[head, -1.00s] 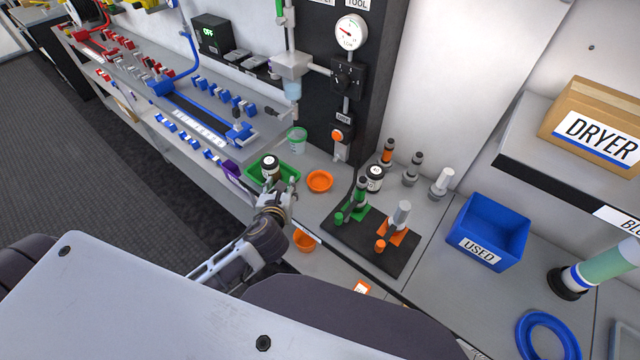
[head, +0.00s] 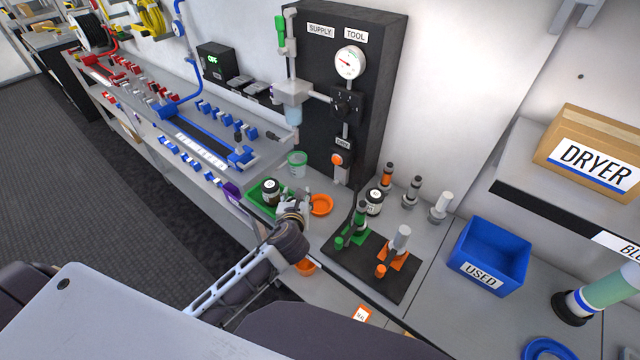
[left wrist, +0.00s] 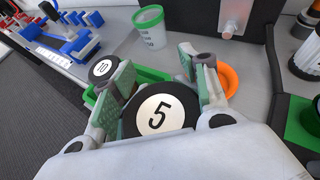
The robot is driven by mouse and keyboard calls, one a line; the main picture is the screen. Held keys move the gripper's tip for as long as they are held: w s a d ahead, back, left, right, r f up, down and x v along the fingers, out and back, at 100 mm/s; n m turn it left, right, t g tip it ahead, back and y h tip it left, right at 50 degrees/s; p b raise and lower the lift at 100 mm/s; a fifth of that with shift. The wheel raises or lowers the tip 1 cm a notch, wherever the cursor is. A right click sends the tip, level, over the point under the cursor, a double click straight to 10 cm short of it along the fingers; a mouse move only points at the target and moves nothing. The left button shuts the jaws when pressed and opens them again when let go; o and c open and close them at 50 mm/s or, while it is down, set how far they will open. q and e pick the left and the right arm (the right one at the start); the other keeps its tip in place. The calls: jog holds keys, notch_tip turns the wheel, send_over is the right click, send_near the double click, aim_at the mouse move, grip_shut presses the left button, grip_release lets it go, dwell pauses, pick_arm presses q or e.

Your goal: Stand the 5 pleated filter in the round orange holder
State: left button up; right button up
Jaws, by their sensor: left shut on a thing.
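The 5 pleated filter (left wrist: 158,117) has a black top with a white disc marked 5. It sits between the two fingers of my left gripper (left wrist: 155,80) in the left wrist view, and the gripper is shut on it. In the head view my left gripper (head: 303,203) is between the green tray and the round orange holder (head: 321,205), and hides most of the filter. The holder is a shallow orange dish; it also shows beyond the right finger in the left wrist view (left wrist: 229,82). I cannot tell the filter's height above the bench. My right gripper is out of view.
The green tray (head: 257,189) holds a filter marked 10 (head: 270,187). A clear green-rimmed cup (head: 297,163) stands behind. A black mat (head: 345,259) with green and orange stands lies to the right. A blue USED bin (head: 489,254) is further right.

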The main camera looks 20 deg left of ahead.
pick_arm(q)
jog(key=w+d, duration=0.1)
jog(key=w, duration=0.2)
jog(key=w+d, duration=0.1)
jog(key=w, duration=0.3)
jog(key=w+d, duration=0.2)
jog(key=w, duration=0.1)
jog(key=shift+w+p, duration=0.35)
jog(key=shift+p, duration=0.05)
jog(key=shift+f, duration=1.75)
jog(key=o, duration=1.3)
jog(key=shift+c, duration=0.2)
jog(key=shift+s, duration=0.2)
jog(key=v, duration=1.1)
jog(key=shift+s+r, duration=0.2)
jog(key=shift+s, duration=0.1)
